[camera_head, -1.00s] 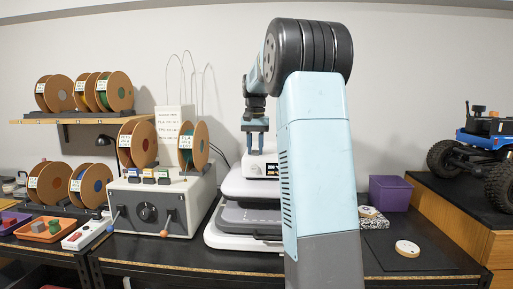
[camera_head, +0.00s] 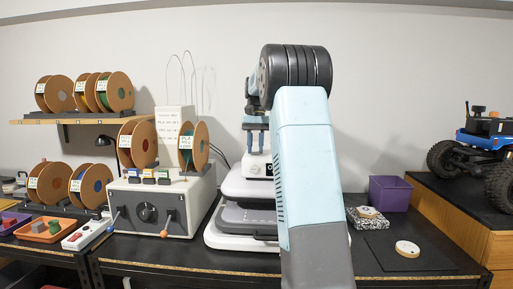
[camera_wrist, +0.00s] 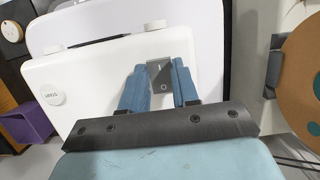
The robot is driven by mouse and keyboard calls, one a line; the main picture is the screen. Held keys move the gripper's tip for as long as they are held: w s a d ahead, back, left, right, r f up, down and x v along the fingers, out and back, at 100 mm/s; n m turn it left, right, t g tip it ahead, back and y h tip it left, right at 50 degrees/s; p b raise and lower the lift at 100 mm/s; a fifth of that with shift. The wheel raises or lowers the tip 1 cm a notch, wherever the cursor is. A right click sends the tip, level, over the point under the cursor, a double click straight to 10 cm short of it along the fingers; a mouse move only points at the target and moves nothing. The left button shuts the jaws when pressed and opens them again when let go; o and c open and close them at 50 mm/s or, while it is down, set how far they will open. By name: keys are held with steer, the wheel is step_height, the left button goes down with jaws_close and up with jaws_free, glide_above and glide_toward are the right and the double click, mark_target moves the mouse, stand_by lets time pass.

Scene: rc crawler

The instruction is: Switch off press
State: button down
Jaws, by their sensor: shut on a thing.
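The press (camera_head: 235,187) is a white machine with grey plates, standing on the dark bench behind my arm. Its white top housing also shows in the wrist view (camera_wrist: 95,75), with a round button at its lower left. A grey power switch (camera_wrist: 158,77) marked I and O sits on the housing. My gripper (camera_wrist: 162,75) has its blue fingers on either side of this switch and is shut on it. The fingertips hide parts of its sides. In the head view my gripper (camera_head: 255,142) points down at the top of the press; the switch cannot be made out there.
A grey control box (camera_head: 150,211) with knobs and filament spools stands left of the press. A purple bin (camera_head: 390,193), a patterned block (camera_head: 367,217) and a dark mat (camera_head: 408,254) with a white disc lie to the right. A blue crawler (camera_head: 480,145) stands far right.

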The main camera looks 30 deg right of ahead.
steer(key=c, duration=0.8)
jaws_free()
steer(key=shift+c, duration=0.2)
steer(key=shift+r, duration=0.1)
